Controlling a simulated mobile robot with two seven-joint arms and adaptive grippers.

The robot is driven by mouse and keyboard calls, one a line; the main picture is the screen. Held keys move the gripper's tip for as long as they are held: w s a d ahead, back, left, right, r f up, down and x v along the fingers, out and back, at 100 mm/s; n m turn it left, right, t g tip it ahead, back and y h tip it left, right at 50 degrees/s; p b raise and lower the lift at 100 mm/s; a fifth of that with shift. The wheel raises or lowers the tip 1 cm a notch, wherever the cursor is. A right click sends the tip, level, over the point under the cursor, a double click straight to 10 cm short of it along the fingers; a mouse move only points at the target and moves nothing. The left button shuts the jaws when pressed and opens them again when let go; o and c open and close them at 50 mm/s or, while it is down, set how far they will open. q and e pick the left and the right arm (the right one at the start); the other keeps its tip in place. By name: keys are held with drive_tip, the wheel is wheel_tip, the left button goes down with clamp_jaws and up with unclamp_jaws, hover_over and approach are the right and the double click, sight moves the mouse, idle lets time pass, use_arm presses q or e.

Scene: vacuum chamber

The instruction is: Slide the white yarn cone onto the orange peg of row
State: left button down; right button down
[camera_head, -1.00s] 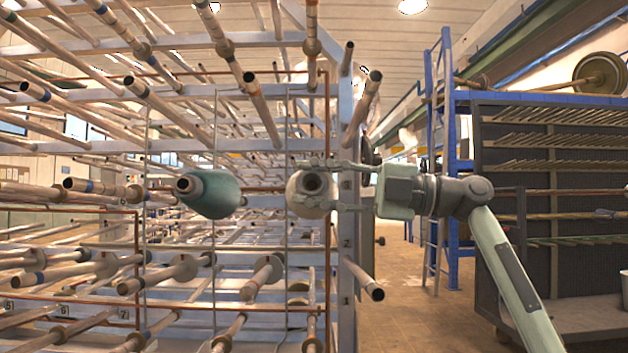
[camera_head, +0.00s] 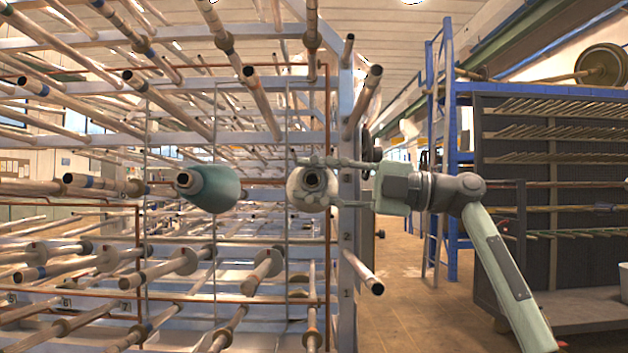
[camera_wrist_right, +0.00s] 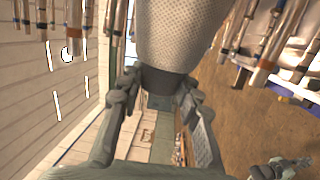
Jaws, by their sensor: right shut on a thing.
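The white yarn cone (camera_head: 306,200) is in my right gripper (camera_head: 314,185), in front of the rack near its right upright. Its open end faces the head camera, and a rounded end or rim shows inside the opening; I cannot tell whether a peg is inside. In the right wrist view, the cone's pale mesh body (camera_wrist_right: 185,35) fills the top middle, and the gripper's fingers (camera_wrist_right: 158,92) close on both sides of its dark narrow end. No peg clearly stands out as orange, and the cone hides what lies behind it. My left gripper is not in view.
A teal cone (camera_head: 215,190) sits on a rack peg to the left of the white cone. Several brown pegs stick out around both, including one low right (camera_head: 362,272). A blue ladder frame (camera_head: 452,150) and dark shelf (camera_head: 560,160) stand right, beyond open floor (camera_head: 405,300).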

drive_tip(key=shift+w+r, duration=0.1)
drive_tip(key=shift+r, duration=0.05)
drive_tip(key=shift+w, duration=0.35)
drive_tip(key=c, duration=1)
unclamp_jaws()
drive_tip(key=shift+w+f, duration=0.1)
drive_tip(key=shift+f, duration=0.15)
drive_tip(key=d, duration=0.4)
drive_tip(key=s+d, duration=0.1)
drive_tip(key=d, duration=0.3)
drive_tip(key=s+d+f, duration=0.1)
drive_tip(key=d, duration=0.2)
drive_tip(key=shift+d, duration=0.4)
